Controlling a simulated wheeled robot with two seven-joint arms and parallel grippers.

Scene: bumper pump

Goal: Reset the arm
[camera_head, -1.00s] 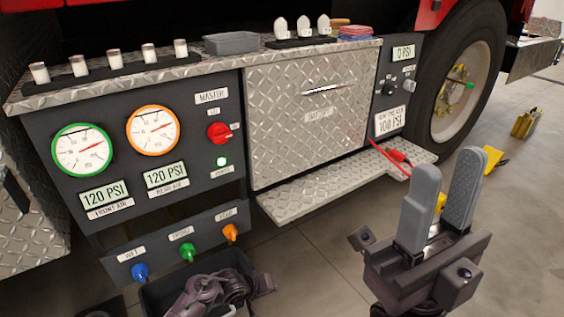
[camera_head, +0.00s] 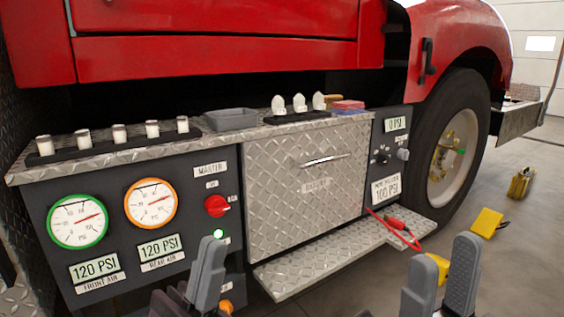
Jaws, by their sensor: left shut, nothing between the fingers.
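My left gripper (camera_head: 209,262) rises from the bottom of the head view, pointing up, its grey fingers together and empty. It stands in front of the lower gauge panel and hides part of it. The lower parts of both grippers are cut off by the picture's bottom edge.
The gauge panel (camera_head: 125,175) and the shut diamond-plate cabinet door (camera_head: 305,195) are behind the grippers. A red cable clamp (camera_head: 398,224) lies on the step. Yellow wheel chocks (camera_head: 487,222) are on the floor near the tire (camera_head: 440,150). The floor at right is largely clear.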

